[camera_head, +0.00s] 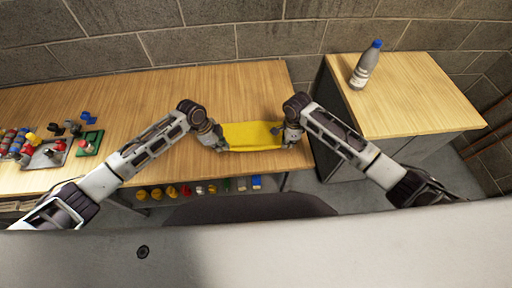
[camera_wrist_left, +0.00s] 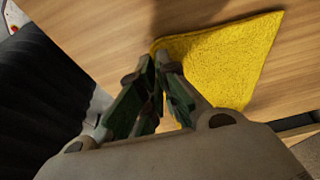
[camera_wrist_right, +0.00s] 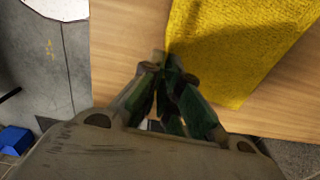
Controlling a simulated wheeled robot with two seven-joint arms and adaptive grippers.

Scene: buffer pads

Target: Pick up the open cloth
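The yellow cloth (camera_head: 252,136) lies spread out near the front edge of the wooden table, between my two grippers. My left gripper (camera_head: 219,146) is at its left end. In the left wrist view, the left fingertips (camera_wrist_left: 158,62) come together at a corner of the cloth (camera_wrist_left: 220,65) and look shut on its edge. My right gripper (camera_head: 291,143) is at the right end. In the right wrist view, its fingertips (camera_wrist_right: 160,64) come together at the edge of the cloth (camera_wrist_right: 225,45) and look shut on it. The pinched bits are mostly hidden by the fingers.
The wooden table (camera_head: 150,95) is clear behind the cloth. Several small coloured parts and a green tray (camera_head: 90,143) lie at its left. A grey bottle with a blue cap (camera_head: 365,66) stands on the cabinet (camera_head: 410,95) at right. Several coloured items show below the table's front edge.

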